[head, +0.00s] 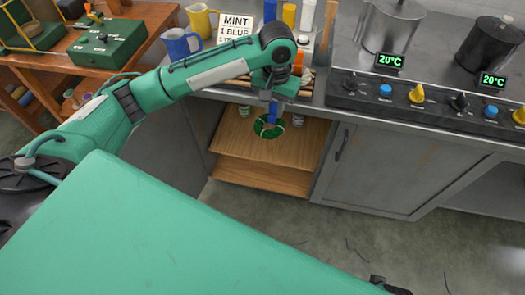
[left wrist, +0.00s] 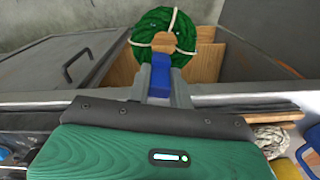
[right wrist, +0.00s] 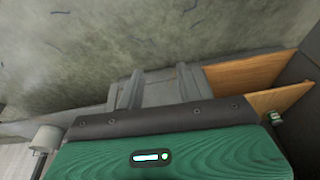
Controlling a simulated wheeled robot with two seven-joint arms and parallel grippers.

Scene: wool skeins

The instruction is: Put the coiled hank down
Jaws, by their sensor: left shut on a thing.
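The coiled hank (head: 267,130) is a green ring of wool tied with pale cords. My left gripper (head: 273,98) points down in front of the counter and is shut on the blue tab, with the hank hanging beyond the fingertips. The hank shows against the wooden shelf (head: 262,176) in the open bay; I cannot tell whether it touches it. My right gripper (right wrist: 155,88) is open and empty, above the floor.
Small jars (head: 298,119) stand in the bay, partly hidden. The counter edge runs above it, with a closed grey cabinet door (head: 375,165) to the right. Mugs (head: 181,45), a sign (head: 235,28) and a knobbed panel (head: 435,103) are on top. Floor in front is mostly clear.

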